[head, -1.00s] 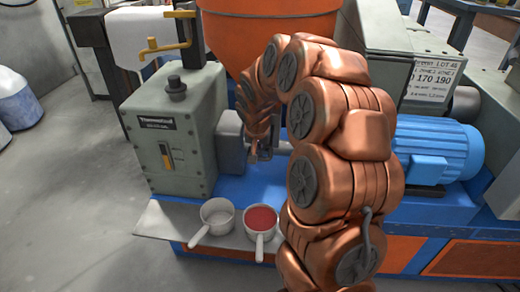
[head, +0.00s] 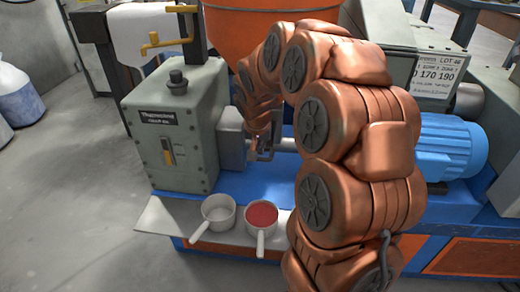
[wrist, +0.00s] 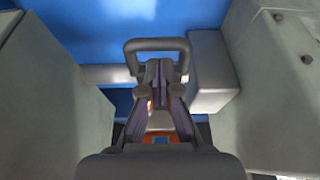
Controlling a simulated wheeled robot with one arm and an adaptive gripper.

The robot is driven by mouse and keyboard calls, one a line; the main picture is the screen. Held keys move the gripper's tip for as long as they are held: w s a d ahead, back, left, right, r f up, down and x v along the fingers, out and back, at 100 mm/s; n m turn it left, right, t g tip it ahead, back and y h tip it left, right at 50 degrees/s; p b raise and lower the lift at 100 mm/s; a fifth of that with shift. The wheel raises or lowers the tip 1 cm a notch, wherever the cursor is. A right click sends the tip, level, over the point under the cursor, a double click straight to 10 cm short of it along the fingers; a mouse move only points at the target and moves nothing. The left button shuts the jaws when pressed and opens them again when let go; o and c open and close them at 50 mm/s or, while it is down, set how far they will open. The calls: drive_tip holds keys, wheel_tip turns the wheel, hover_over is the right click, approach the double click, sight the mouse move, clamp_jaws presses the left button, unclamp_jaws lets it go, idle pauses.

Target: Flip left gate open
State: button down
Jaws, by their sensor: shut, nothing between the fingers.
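My gripper (head: 264,148) reaches down beside the grey block (head: 233,138) on the green-grey machine housing (head: 172,125). In the wrist view my gripper (wrist: 159,75) has its fingers shut and empty. A dark U-shaped handle (wrist: 157,43) frames the fingertips, with its bar just beyond them. Whether they touch cannot be told. The grey block (wrist: 210,72) shows right of the handle, and a light shaft (wrist: 106,74) at left. I take the handle to belong to the left gate, but the gate itself is not clearly visible.
Grey machine bodies stand close on both sides in the wrist view, left (wrist: 50,100) and right (wrist: 275,90). An empty pan (head: 218,210) and a pan with red contents (head: 261,214) sit on the shelf (head: 165,217). An orange hopper (head: 240,38) rises behind.

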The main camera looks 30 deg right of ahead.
drive_tip(key=p+v, duration=0.1)
drive_tip(key=v, duration=0.6)
drive_tip(key=shift+r, duration=0.15)
drive_tip(key=shift+d, duration=0.1)
drive_tip(key=s+a+f+n+g+y, duration=0.1)
drive_tip(key=s+a+n+g, duration=0.15)
drive_tip(key=s+a, duration=0.6)
drive_tip(key=s+a+f+n+g+y, duration=0.1)
drive_tip(key=s+a+f+n+g, duration=0.15)
drive_tip(key=s, duration=1.05)
drive_tip(key=s+a+f+n+g+y, duration=0.1)
drive_tip(key=s+a+n, duration=0.2)
drive_tip(key=s+a, duration=0.6)
wheel_tip(320, 180, up, 18)
drive_tip(key=s+d+t+p, duration=0.1)
drive_tip(key=d+p, duration=0.1)
drive_tip(key=p, duration=1.4)
drive_tip(key=shift+s+d+f, duration=0.15)
drive_tip(key=shift+d+f, duration=0.1)
drive_tip(key=shift+a, duration=0.15)
